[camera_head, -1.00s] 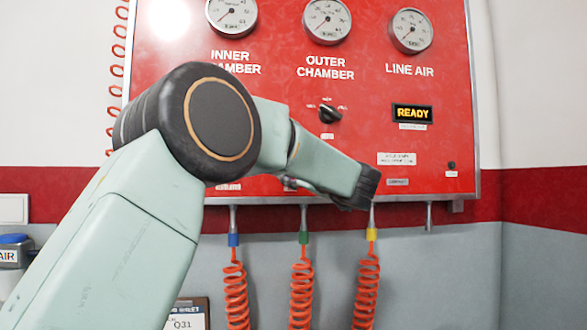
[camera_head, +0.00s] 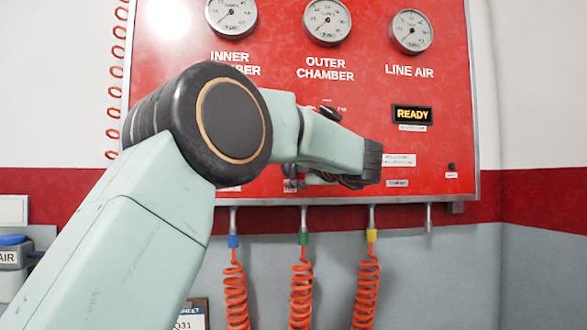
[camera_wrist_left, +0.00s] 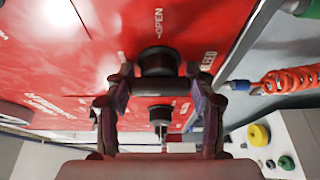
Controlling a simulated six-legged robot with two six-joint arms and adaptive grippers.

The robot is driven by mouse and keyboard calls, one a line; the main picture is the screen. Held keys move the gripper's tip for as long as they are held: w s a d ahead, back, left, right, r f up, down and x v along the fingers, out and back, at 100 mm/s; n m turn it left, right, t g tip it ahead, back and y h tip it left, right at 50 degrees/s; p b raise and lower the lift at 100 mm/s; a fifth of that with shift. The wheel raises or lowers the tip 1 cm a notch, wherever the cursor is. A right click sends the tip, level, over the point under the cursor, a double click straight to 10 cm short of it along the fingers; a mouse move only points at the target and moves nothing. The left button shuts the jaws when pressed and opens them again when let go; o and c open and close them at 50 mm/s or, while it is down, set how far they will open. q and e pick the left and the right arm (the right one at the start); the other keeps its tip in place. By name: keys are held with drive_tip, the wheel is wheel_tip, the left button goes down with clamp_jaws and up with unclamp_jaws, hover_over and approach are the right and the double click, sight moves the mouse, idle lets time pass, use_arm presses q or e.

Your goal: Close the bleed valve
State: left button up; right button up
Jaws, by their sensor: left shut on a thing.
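The bleed valve's dark handle (camera_wrist_left: 158,62) shows in the left wrist view, a round hub with a crossbar, on the red panel. The word OPEN is printed above it, and a partly hidden label is to its right. My left gripper (camera_wrist_left: 160,108) has one finger on each side of the crossbar and is shut on it. In the head view my left arm crosses in front of the panel. Its dark gripper (camera_head: 347,181) is low on the panel, and the wrist hides most of it and the handle. My right gripper is not in view.
The red panel (camera_head: 440,80) carries several gauges, a READY display (camera_head: 412,114) and a selector knob (camera_head: 330,112), partly covered by my arm. Orange coiled hoses (camera_head: 366,290) hang below its lower edge.

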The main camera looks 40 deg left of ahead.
use_arm(q)
drive_tip(key=shift+f, duration=0.3)
drive_tip(key=o, duration=1.2)
drive_tip(key=shift+s+d+r, duration=0.1)
drive_tip(key=shift+s+r, duration=0.1)
drive_tip(key=shift+r, duration=0.05)
drive_tip(key=shift+w, duration=0.1)
drive_tip(key=shift+d, duration=0.1)
drive_tip(key=v, duration=1.1)
drive_tip(key=shift+d, duration=0.3)
